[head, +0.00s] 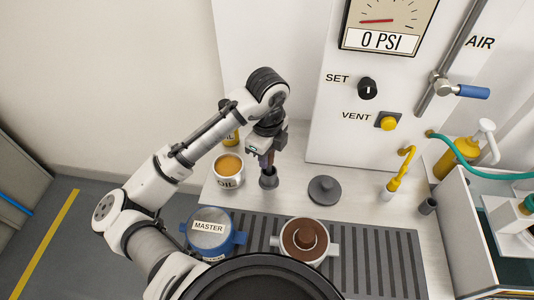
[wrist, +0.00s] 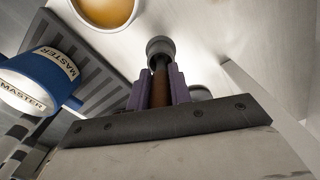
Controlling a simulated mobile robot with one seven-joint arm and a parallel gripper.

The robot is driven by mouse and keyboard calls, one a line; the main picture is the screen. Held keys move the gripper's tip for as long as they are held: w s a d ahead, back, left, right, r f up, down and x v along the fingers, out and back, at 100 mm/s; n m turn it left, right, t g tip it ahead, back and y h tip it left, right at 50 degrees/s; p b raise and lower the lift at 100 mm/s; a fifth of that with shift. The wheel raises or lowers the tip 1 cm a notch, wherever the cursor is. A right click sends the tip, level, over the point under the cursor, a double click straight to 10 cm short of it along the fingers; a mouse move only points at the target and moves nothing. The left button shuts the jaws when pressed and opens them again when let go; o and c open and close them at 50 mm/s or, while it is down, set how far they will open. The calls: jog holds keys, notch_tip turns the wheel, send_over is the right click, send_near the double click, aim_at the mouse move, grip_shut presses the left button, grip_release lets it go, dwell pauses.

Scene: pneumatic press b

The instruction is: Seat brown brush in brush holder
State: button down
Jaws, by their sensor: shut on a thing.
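My gripper (head: 267,158) is above the bench, pointing down. In the wrist view its purple fingers (wrist: 160,88) are shut on the brown brush (wrist: 159,86), whose brown shaft shows between them. A grey flared piece (wrist: 160,48) is at the shaft's far end and also shows below the fingers in the head view (head: 268,179). I cannot tell whether it is the brush's own head or a separate cup, or whether it touches the bench. A small dark grey open cup (head: 428,206), perhaps the brush holder, stands at the bench's right side.
The OIL cup (head: 229,168) is close left of my gripper. A grey knobbed disc (head: 324,190) lies to its right. The blue MASTER pot (head: 209,240) and a brown-filled pot (head: 304,241) are in front. A yellow hooked handle (head: 400,172) stands near the grey cup. The press panel is behind.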

jog(key=c, duration=1.2)
grip_release()
notch_tip(320, 180, up, 14)
jog(key=shift+f+b, duration=0.1)
jog(key=shift+b, duration=0.2)
